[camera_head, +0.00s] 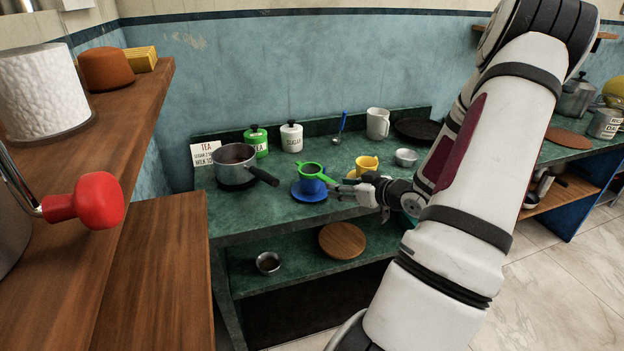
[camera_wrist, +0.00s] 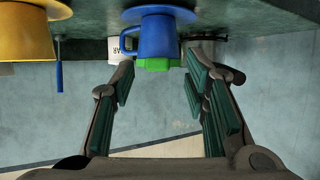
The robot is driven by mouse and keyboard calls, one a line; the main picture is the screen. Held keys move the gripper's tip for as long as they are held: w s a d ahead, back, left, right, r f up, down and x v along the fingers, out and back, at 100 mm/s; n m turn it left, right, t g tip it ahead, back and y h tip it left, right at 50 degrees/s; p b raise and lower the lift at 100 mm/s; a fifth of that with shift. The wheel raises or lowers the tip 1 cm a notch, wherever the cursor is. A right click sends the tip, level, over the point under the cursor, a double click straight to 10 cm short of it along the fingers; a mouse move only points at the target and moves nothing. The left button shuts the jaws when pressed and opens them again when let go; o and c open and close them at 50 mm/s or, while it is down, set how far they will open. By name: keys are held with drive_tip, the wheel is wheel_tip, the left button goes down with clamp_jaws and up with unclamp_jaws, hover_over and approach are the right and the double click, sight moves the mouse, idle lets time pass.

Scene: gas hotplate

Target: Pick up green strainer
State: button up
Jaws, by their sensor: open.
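The green strainer (camera_head: 311,170) rests on top of a blue cup (camera_head: 311,186) on a blue saucer (camera_head: 309,196), on the green counter. Its handle points right, toward my gripper (camera_head: 347,189). My gripper is open, close to the handle end; whether it touches the handle is hard to tell. The wrist view looks upside down: the blue cup (camera_wrist: 150,42) hangs ahead, with part of the green strainer (camera_wrist: 155,63) at its mouth. My open gripper (camera_wrist: 157,82) has its fingers on either side, with nothing visible between them. The handle is not clear there.
A yellow cup (camera_head: 367,164) stands right of the strainer, also in the wrist view (camera_wrist: 25,35). A metal pot (camera_head: 234,168) with a dark handle stands left. Behind are a green jar (camera_head: 256,142), a sugar jar (camera_head: 291,138) and a white mug (camera_head: 378,124). A metal bowl (camera_head: 406,157) is right.

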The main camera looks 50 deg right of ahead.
sight(328, 179)
drive_tip(key=shift+r+b+x, duration=0.2)
drive_tip(key=shift+b+x, duration=0.05)
drive_tip(key=shift+x, duration=1.3)
drive_tip(key=shift+r+b+x, duration=0.2)
drive_tip(key=shift+b+x, duration=0.05)
drive_tip(key=shift+x, duration=1.25)
drive_tip(key=shift+w+d, duration=0.1)
drive_tip(key=shift+w, duration=0.05)
clamp_jaws()
